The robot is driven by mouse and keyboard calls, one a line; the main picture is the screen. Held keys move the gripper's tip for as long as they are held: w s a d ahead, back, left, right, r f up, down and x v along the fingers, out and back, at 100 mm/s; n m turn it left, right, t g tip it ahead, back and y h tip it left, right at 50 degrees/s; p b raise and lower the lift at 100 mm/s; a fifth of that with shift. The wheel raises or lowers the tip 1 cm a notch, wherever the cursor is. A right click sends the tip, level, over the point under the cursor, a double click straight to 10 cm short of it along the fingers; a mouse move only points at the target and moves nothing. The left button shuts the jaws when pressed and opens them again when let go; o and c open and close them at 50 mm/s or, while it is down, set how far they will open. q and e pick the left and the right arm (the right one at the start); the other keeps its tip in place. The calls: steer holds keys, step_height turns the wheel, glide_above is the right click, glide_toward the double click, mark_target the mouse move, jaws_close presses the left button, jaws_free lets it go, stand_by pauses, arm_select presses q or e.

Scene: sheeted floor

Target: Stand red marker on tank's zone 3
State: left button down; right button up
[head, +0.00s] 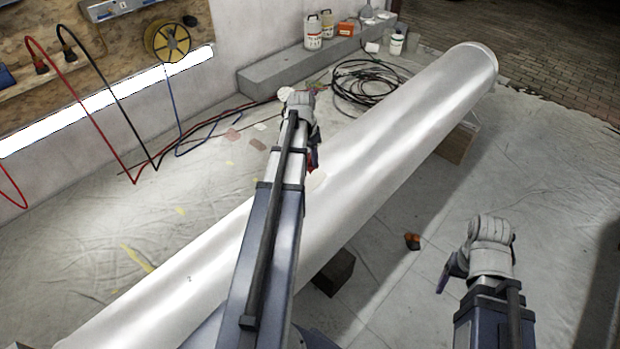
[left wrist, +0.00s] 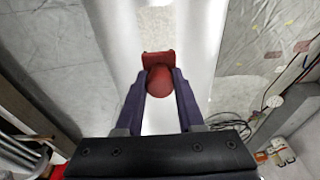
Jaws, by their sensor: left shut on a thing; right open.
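The red marker (left wrist: 159,82) is between the two purple fingers of my left gripper (left wrist: 160,76) in the left wrist view, with a flat red part beyond its round end. In the head view my left gripper (head: 315,150) is over the tank (head: 400,120), and only a bit of red shows below its fingers. I cannot tell if the marker touches the tank. The tank also shows in the left wrist view (left wrist: 195,50), with a dull speckled patch (left wrist: 154,28) on it. I cannot read any zone number. My right gripper (head: 447,277) is open and empty at the right.
The long white tank lies diagonally on supports, with a dark block (head: 334,272) and a wooden block (head: 458,143) beneath. A small orange-and-black object (head: 412,241) lies on the sheet. Coiled black cables (head: 365,85) lie behind the tank. Bottles (head: 313,32) stand on a grey ledge.

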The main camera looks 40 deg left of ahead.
mark_target(308, 157)
arm_select(q)
steer(key=shift+f+b, duration=2.6)
steer(key=shift+f, duration=0.6)
steer(key=shift+f, duration=0.2)
steer(key=c, duration=0.5)
jaws_free()
steer(key=shift+r, duration=0.2)
steer(key=r+p, duration=0.4)
steer(key=s+r+p, duration=0.1)
steer(key=r+p, duration=0.7)
steer(key=shift+s+a, duration=0.1)
steer(key=shift+s, duration=0.3)
